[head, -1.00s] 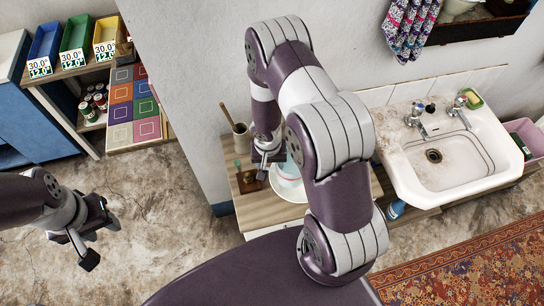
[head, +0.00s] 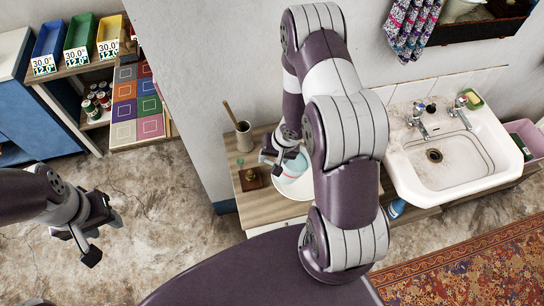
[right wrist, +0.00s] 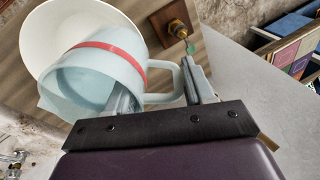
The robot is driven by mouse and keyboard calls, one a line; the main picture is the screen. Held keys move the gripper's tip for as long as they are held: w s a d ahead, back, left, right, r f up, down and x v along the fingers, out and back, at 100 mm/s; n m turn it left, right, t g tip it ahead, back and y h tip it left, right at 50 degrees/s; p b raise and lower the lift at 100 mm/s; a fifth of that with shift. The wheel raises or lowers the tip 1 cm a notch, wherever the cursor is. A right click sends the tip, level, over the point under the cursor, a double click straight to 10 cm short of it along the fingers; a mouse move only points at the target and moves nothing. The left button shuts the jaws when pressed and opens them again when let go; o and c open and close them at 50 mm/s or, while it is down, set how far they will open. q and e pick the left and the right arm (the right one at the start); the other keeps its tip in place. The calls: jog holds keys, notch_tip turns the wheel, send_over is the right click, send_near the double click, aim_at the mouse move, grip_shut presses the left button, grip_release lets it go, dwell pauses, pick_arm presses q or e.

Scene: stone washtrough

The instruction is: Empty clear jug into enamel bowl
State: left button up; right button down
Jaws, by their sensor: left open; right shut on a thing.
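The pale-blue see-through jug (head: 294,166) with a red band is held over the white enamel bowl (head: 284,188) on the wooden counter. In the right wrist view the jug (right wrist: 88,85) looks tilted, with its spout toward the lower left, and covers part of the bowl (right wrist: 62,28). My right gripper (right wrist: 160,84) is shut on the jug's handle; in the head view it (head: 276,160) is at the jug's left side. I cannot make out any contents or flow. My left gripper (head: 104,240) is open and empty above the floor, far from the jug.
A small brass object on a wooden block (head: 251,179) stands left of the bowl. A pot with a wooden stick (head: 243,136) stands behind it near the wall. The stone sink (head: 440,160) is to the right; shelves with bins (head: 78,39) are at the far left.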

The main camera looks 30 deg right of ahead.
jog(key=shift+r, duration=0.15)
jog(key=shift+s+d+r+t+y+p, duration=0.25)
jog(key=shift+d+r+t+y+p, duration=0.2)
jog(key=shift+t+y+p, duration=0.5)
jog(key=shift+r+g, duration=0.1)
jog(key=shift+g, duration=0.15)
jog(key=shift+s+p, duration=0.1)
jog(key=shift+p, duration=0.3)
jog(key=shift+s+d+r+t+y+p, duration=0.2)
jog(key=shift+d+t+y+p, duration=0.1)
jog(key=shift+t+y, duration=0.15)
dwell(1.0)
jog(key=shift+d+r, duration=0.1)
jog(key=shift+s+d+r+t+y, duration=0.1)
jog(key=shift+s+d+t+y, duration=0.15)
jog(key=shift+t+y, duration=0.15)
jog(key=shift+p, duration=0.3)
dwell(0.8)
